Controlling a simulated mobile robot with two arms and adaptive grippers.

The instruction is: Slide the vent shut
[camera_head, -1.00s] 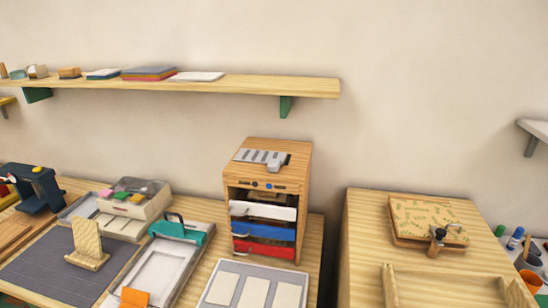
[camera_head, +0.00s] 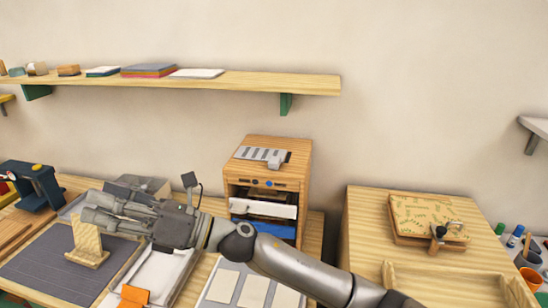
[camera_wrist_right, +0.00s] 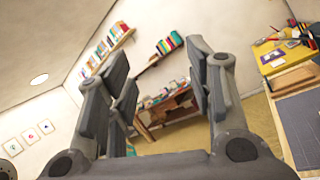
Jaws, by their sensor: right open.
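The vent is a grey slotted sliding plate (camera_head: 262,154) on top of the wooden drawer cabinet (camera_head: 300,178). A dark strip shows at the plate's right end. My right gripper (camera_head: 95,207) reaches across from the lower right and hangs over the left part of the bench, left of the cabinet and well apart from the vent. Its fingers point left. In the right wrist view the fingers (camera_wrist_right: 160,95) are spread with nothing between them. My left gripper is in neither view.
A wooden stand (camera_head: 87,242) is close by my right fingers on the dark mat (camera_head: 45,265). A shelf (camera_head: 200,83) runs along the wall above. A pale card board (camera_head: 232,296) lies before the cabinet. A wooden table (camera_head: 365,215) stands at right.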

